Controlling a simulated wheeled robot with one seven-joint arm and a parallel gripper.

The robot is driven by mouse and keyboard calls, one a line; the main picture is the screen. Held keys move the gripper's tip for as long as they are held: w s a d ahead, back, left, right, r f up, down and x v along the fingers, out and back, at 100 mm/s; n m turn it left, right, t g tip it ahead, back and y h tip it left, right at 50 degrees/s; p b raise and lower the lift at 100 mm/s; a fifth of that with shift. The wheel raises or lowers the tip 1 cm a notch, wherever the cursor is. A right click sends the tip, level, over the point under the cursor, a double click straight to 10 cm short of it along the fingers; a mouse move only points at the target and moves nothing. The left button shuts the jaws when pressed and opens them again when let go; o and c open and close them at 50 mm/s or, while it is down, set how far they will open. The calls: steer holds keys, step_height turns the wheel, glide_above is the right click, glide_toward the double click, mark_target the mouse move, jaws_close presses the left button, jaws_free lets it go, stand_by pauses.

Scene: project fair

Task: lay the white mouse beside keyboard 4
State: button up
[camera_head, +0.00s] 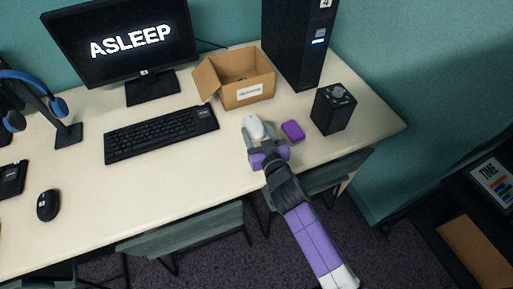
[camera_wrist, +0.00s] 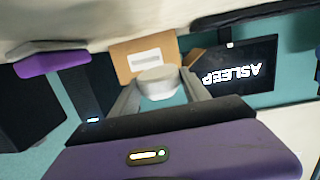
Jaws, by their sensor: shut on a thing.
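My gripper (camera_head: 256,140) is shut on the white mouse (camera_head: 254,126), to the right of the black keyboard (camera_head: 161,133) on the desk. In the wrist view the white mouse (camera_wrist: 158,83) sits between the two fingers of my gripper (camera_wrist: 160,92). The keyboard lies in front of a monitor (camera_head: 124,42) that reads ASLEEP. I cannot read a number on the keyboard. Whether the mouse touches the desk is hard to tell.
An open cardboard box (camera_head: 243,92) stands behind the mouse. A purple block (camera_head: 293,131) and a black box with a knob (camera_head: 333,110) are to its right. A black tower (camera_head: 290,45) stands behind. A black mouse (camera_head: 48,205) and headset stand (camera_head: 66,131) are left. Desk front is clear.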

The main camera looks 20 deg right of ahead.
mark_target(257, 144)
steer(key=shift+f+b, duration=2)
steer(key=shift+f, duration=1.4)
steer(key=shift+f, duration=0.15)
steer(key=o, duration=1.4)
steer(key=shift+r, duration=0.25)
steer(key=shift+s+f, duration=0.1)
steer(key=shift+s, duration=0.3)
steer(key=s, duration=0.3)
steer(key=s+r, duration=0.1)
steer(key=s, duration=0.3)
steer(key=s+b, duration=0.1)
steer(key=s, duration=0.3)
steer(key=shift+a+r, duration=0.3)
steer(key=shift+r, duration=0.1)
